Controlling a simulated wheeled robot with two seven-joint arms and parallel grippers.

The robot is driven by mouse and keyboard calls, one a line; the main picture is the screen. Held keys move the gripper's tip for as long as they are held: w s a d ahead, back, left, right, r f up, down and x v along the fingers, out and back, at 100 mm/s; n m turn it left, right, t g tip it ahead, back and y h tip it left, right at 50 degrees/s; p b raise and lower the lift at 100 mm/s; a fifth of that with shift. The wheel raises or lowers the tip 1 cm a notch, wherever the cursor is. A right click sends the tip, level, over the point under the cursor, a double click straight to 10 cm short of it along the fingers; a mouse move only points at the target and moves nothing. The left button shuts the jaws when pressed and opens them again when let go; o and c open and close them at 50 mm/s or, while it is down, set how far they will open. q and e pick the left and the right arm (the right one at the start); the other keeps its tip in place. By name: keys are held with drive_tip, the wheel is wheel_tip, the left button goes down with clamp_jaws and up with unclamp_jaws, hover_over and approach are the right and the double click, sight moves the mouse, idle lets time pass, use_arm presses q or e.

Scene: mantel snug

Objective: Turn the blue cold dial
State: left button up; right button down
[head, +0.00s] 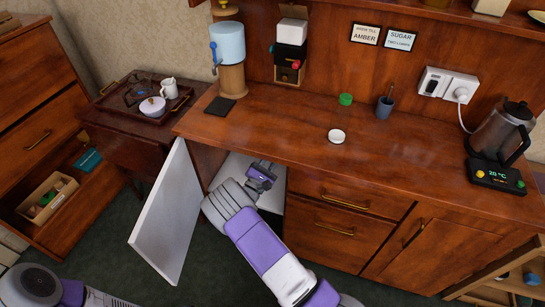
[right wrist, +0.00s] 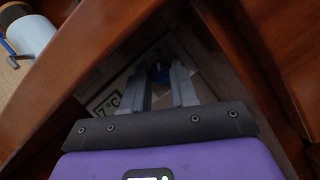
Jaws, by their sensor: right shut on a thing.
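The blue cold dial (right wrist: 159,72) shows in the right wrist view, in shadow deep inside the open lower cabinet. A pale label reading 7 °C (right wrist: 107,97) lies beside it. My right gripper (right wrist: 161,86) has a finger on each side of the dial and is shut on it. In the head view my right gripper (head: 262,176) is inside the cabinet, below the counter, and the dial cannot be made out there. My left gripper is not in view; only part of my left arm shows at the lower left.
The white cabinet door (head: 168,215) stands open left of my right arm. The wooden counter (head: 270,125) is above, with a white lid (head: 336,136), a green lid (head: 345,99), a cup (head: 384,107) and a kettle (head: 500,135). Drawers (head: 345,200) flank the opening on the right.

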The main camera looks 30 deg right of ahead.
idle(0.4)
drive_tip(key=c, duration=1.2)
unclamp_jaws()
drive_tip(key=p+v, duration=0.1)
drive_tip(key=v, duration=0.6)
drive_tip(key=shift+a+f, duration=0.15)
drive_tip(key=shift+a, duration=0.1)
drive_tip(key=shift+s, duration=0.1)
